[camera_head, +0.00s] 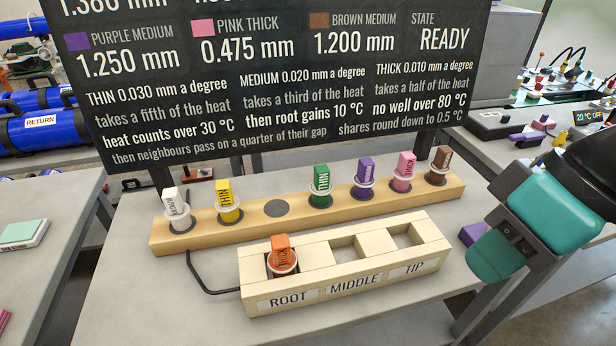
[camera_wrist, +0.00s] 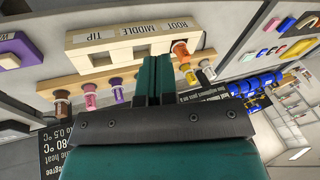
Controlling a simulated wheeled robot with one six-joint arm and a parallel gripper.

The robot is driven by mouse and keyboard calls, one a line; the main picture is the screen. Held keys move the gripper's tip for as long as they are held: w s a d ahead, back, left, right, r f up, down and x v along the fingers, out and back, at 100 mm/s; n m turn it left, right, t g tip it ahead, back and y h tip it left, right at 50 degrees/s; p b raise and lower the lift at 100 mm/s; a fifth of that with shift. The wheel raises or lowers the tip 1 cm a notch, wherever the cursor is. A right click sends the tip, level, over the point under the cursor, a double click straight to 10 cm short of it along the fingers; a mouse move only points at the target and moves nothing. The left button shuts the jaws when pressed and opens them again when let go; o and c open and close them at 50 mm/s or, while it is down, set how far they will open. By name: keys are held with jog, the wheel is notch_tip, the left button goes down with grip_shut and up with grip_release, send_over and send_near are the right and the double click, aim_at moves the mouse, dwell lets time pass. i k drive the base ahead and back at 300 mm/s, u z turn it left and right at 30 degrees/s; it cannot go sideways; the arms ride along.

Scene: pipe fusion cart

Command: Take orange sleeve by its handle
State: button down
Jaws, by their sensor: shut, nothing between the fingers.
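The orange sleeve (camera_head: 282,261) sits in the ROOT slot of the pale wooden block (camera_head: 345,284), with its orange handle, marked THICK, standing up. It also shows in the wrist view (camera_wrist: 180,47), right of my fingers. My gripper (camera_head: 492,262) is at the right of the head view, apart from the block and to the right of its TIP end. In the wrist view its teal fingers (camera_wrist: 153,82) are together with nothing between them. The MIDDLE and TIP slots are empty.
A wooden rack (camera_head: 290,222) behind the block holds white, yellow, green, purple, pink and brown sleeves, with one bare round spot (camera_head: 276,208). A dark display board (camera_head: 270,80) stands behind it. The grey tabletop (camera_head: 150,290) is clear at the front left.

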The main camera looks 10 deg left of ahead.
aim_at(282, 261)
jog(key=z, duration=1.75)
jog(key=k, duration=1.1)
jog(key=u, duration=1.75)
jog(key=i, duration=0.5)
jog(key=u, duration=0.05)
